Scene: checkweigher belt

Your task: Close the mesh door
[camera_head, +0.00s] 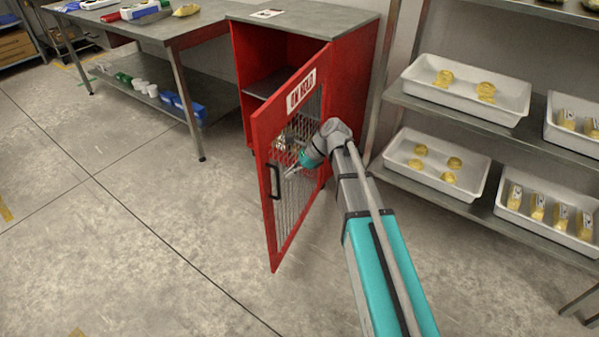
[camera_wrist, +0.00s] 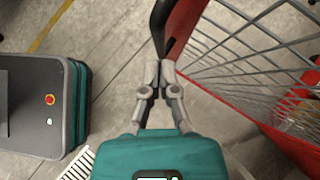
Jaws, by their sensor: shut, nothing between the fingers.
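The red mesh door (camera_head: 262,172) stands wide open, swung out from the front of the red cabinet (camera_head: 350,85). It carries a white sign and a dark handle (camera_head: 274,181) near its free edge. In the wrist view the handle (camera_wrist: 163,22) is at the top, with the mesh (camera_wrist: 240,55) to the right. My gripper (camera_wrist: 158,66) is shut and empty, its fingertips close to the lower end of the handle; whether they touch it I cannot tell. In the head view my gripper (camera_head: 290,173) is in front of the mesh, beside the handle.
A steel bench (camera_head: 172,30) stands left of the cabinet, with cups and blue boxes on its lower shelf. A shelf rack (camera_head: 440,115) with white trays is close on the right. The floor (camera_head: 120,220) left of the door is clear.

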